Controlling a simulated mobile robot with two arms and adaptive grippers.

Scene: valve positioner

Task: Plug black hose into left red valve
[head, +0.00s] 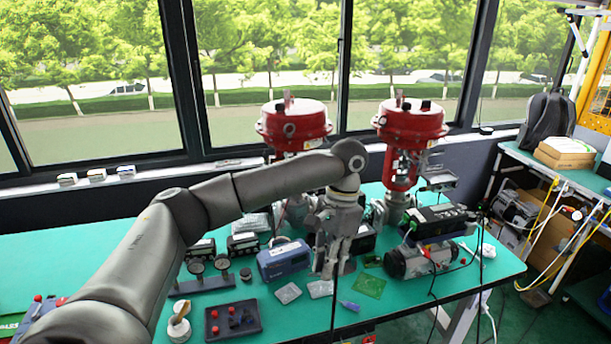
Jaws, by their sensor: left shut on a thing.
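The left red valve (293,123) stands at the back of the green table in front of the window. My left arm crosses in front of it and hides much of its lower part. My left gripper (333,268) points down over the middle of the table, in front of the valve and a little to its right. It is shut on the black hose (333,305), a thin dark line that hangs down below the fingers. The hose's end is hidden by the fingers. My right gripper is not in view.
A second red valve (409,125) stands to the right. A blue box (284,260) is left of the gripper, and a dark cylindrical device (420,260) is right of it. Gauges (208,268), a black tray (232,319) and small parts lie in front. The green table's (110,245) left side is mostly clear.

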